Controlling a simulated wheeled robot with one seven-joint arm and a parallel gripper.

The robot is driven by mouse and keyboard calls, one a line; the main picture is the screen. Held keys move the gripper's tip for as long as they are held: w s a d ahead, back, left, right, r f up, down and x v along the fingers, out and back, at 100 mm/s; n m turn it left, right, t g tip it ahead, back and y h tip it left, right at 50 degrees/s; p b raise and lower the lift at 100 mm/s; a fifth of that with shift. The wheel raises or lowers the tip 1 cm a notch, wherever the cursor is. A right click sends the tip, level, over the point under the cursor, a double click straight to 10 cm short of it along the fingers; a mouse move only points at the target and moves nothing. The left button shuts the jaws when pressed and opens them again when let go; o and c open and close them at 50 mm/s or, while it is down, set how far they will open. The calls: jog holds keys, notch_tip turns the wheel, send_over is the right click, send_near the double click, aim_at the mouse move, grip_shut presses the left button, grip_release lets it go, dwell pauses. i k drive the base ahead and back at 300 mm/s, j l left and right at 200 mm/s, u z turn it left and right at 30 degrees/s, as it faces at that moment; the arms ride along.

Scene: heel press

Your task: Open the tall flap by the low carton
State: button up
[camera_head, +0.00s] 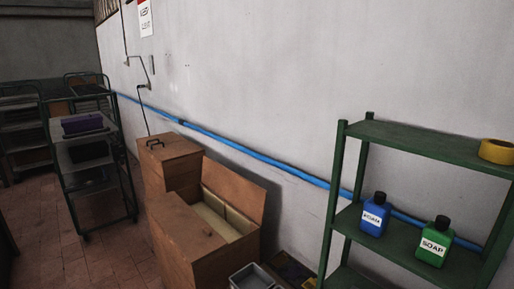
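A tall brown wooden box (168,165) stands by the wall, left of centre. Its flat top flap (170,150) is down and has a dark handle (155,142). In front of it is a lower brown box (205,255). One flap (235,188) of this lower box stands raised on the wall side, showing a pale inside (222,222). Its other flap (182,225) lies flat, with a small dark handle (208,232). I cannot tell whether either box is cardboard. My gripper is not in view.
A grey bin (251,277) sits at the lower box's right front. A green shelf (400,245) at right holds blue and green bottles and yellow tape. A dark trolley (90,165) stands at left. Tiled floor (100,255) is clear between trolley and boxes.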

aim_at(175, 150)
jog(key=i+j+u, duration=0.2)
jog(key=j, duration=0.25)
jog(key=j+u, duration=0.2)
jog(key=j, duration=0.25)
jog(key=i+j+u, duration=1.2)
jog(key=i, duration=1.2)
jog(key=i+z, duration=0.25)
jog(key=i, duration=0.25)
jog(key=i+z, duration=0.2)
jog(key=i, duration=0.3)
jog(key=i+z, duration=0.25)
jog(key=i, duration=0.2)
jog(key=i+j+z, duration=0.25)
jog(key=i, duration=0.25)
jog(key=i+l, duration=0.2)
jog(key=i, duration=0.3)
jog(key=i+l+z, duration=0.1)
jog(key=i+l, duration=0.15)
jog(key=i, duration=0.25)
jog(key=i+l, duration=0.15)
jog(key=i, duration=0.35)
jog(key=k, duration=0.1)
jog(key=l+z, duration=0.05)
